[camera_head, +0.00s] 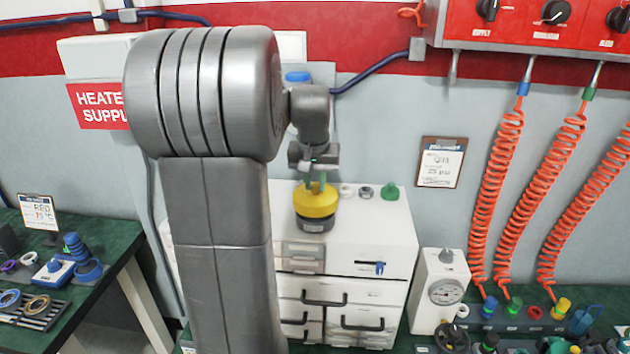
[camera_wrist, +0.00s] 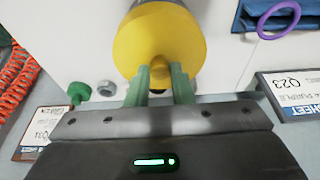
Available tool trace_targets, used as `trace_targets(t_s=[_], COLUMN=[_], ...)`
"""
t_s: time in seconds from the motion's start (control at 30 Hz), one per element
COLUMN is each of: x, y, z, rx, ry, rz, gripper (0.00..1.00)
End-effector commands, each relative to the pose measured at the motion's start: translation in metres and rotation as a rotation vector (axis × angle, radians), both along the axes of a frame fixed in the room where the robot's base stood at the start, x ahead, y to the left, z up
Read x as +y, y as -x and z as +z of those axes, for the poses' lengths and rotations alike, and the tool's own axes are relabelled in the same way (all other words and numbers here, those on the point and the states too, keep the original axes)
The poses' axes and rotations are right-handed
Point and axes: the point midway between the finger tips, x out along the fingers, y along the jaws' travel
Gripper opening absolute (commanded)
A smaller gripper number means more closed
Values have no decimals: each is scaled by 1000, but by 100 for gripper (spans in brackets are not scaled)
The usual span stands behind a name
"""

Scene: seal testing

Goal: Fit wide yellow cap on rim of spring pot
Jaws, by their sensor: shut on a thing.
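The wide yellow cap (camera_head: 316,201) is at the top of a dark grey pot (camera_head: 315,222) on the white cabinet. In the wrist view the cap (camera_wrist: 160,38) fills the top middle, with its small knob (camera_wrist: 158,70) towards me. My gripper (camera_head: 315,187) is above the cap, its green fingers pointing down. In the wrist view my gripper (camera_wrist: 160,82) is shut on the knob, one finger on each side. The pot's rim is hidden under the cap. I cannot tell whether the cap is fully seated on it.
The white cabinet (camera_head: 395,225) also bears a green knobbed piece (camera_head: 390,191) and small ring-like parts (camera_head: 366,192) behind the pot. A gauge box (camera_head: 440,290) stands at right, below coiled orange hoses (camera_head: 496,180). A green table (camera_head: 105,250) is at left.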

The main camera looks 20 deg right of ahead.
Motion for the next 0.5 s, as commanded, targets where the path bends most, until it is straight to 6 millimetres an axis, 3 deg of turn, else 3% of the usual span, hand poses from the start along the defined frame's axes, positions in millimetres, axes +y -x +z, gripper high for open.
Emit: trace_targets(t_s=[0.5], x=[0], y=[0], z=[-10], rx=[-1], ry=[0], rz=[0], gripper=[0])
